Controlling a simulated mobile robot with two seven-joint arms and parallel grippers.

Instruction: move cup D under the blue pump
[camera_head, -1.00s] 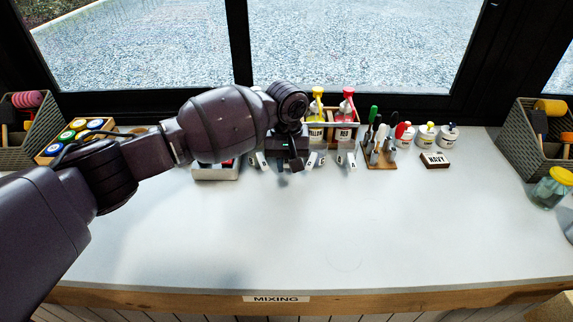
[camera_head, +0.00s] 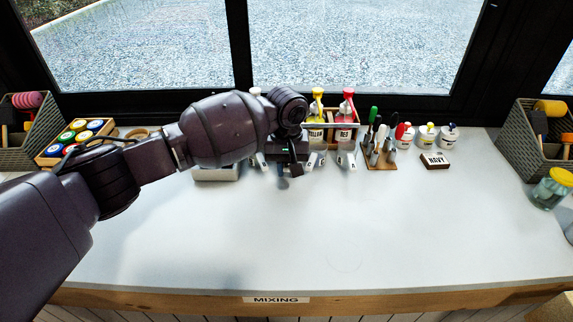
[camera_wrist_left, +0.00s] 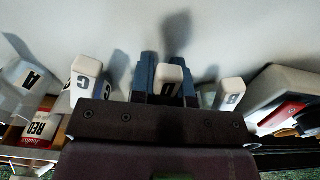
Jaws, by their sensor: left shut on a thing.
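My left gripper (camera_head: 289,168) is over the bench in front of the pump rack. In the left wrist view its fingers (camera_wrist_left: 169,80) are shut on cup D (camera_wrist_left: 170,70), whose white handle end with the letter D shows between them. The rest of cup D is hidden by the gripper. Cup C (camera_wrist_left: 86,72) and cup A (camera_wrist_left: 28,80) are to its left, and cup B (camera_wrist_left: 231,92) is to its right. A blue pump cannot be made out; my arm covers part of the rack. My right gripper does not show.
The yellow pump bottle (camera_head: 316,130) and red pump bottle (camera_head: 347,132) stand in the rack, right of my gripper. A tool block (camera_head: 380,162) and the NAVY block (camera_head: 435,161) are farther right. The front bench is clear.

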